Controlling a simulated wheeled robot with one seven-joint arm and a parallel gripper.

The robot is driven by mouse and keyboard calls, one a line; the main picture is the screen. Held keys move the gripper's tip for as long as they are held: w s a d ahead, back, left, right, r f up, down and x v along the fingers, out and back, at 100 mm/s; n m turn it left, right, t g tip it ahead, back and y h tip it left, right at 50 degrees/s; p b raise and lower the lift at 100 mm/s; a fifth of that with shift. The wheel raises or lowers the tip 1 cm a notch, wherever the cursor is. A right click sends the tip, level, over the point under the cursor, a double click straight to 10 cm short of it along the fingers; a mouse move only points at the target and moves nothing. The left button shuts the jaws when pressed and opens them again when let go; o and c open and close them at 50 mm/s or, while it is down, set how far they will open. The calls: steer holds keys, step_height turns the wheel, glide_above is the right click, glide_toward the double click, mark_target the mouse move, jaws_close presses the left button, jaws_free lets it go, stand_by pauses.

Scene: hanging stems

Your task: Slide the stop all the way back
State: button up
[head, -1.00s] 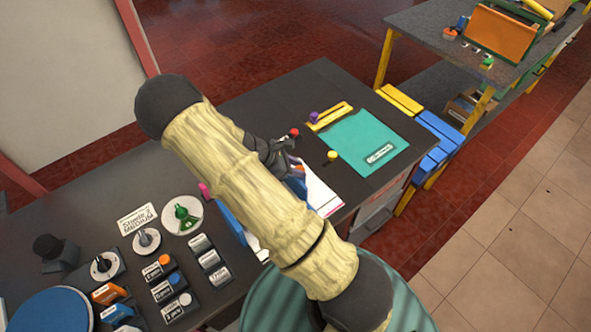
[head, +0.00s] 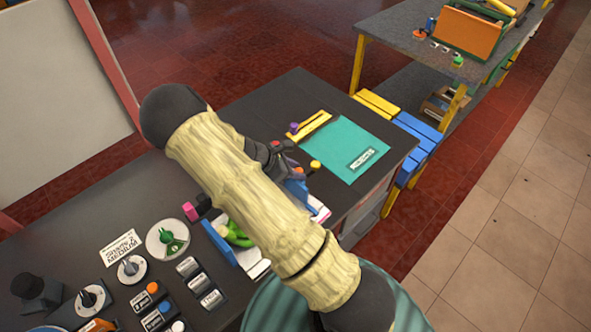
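No part is labelled as the stop, so I cannot tell for certain which one it is. A yellow slotted rail (head: 311,125) lies along the far left edge of a teal mat (head: 343,148), with a purple knob (head: 294,128) at its near end. A red knob (head: 289,145) and a yellow knob (head: 315,165) stand nearer. A pink knob (head: 189,210) on a dark block is left of my arm. My gripper (head: 274,156) is dark grey and partly hidden behind my pale arm link, close to the red knob. Its fingertips do not show clearly, nor any contact.
A blue-walled tray (head: 219,242) with a green object (head: 238,236) is partly behind my arm. Dials, including a green-handled one (head: 169,240), and labelled blocks (head: 198,283) fill the bench's near left. Bare dark bench (head: 123,208) lies left of my arm.

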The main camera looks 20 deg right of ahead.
steer(key=shift+o, duration=1.2)
steer(key=shift+a, duration=0.1)
steer(key=b+v, duration=0.3)
steer(key=v, duration=1.4)
steer(key=shift+r, duration=0.15)
steer(key=s+d+r+m+t+y, duration=0.1)
steer(key=s+m+y, duration=0.3)
steer(key=s+m, duration=0.3)
steer(key=s+d+r+m+t+y, duration=0.1)
steer(key=s+d+m+t+y, duration=0.1)
steer(key=s+m+y, duration=0.3)
steer(key=s+m, duration=0.3)
steer(key=m, duration=0.2)
steer(key=shift+s+d+r+m, duration=0.15)
steer(key=shift+d+r+m, duration=0.05)
steer(key=shift+r+m, duration=0.15)
